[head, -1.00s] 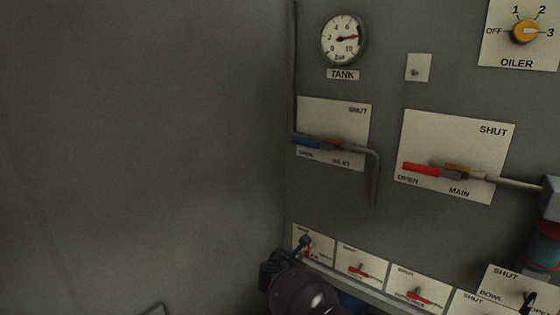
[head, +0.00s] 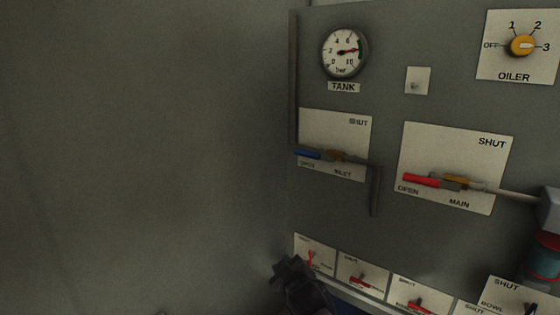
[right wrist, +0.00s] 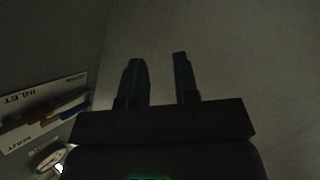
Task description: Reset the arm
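My right gripper (head: 287,270) shows dark at the bottom of the head view, its arm coming up from below, in front of the lower left corner of the panel. In the right wrist view its two fingers (right wrist: 160,62) stand apart with nothing between them and a plain grey wall beyond. In the head view it overlaps the edge of the leftmost small valve plate (head: 320,246); I cannot tell whether it touches. My left gripper is in neither view.
The INLET plate (head: 334,123) with a blue handle, also at left in the right wrist view (right wrist: 25,100), and the MAIN plate (head: 450,145) with a red handle are above. The tank gauge (head: 344,52) and oiler knob (head: 523,45) are higher. Bare wall (head: 130,150) fills the left.

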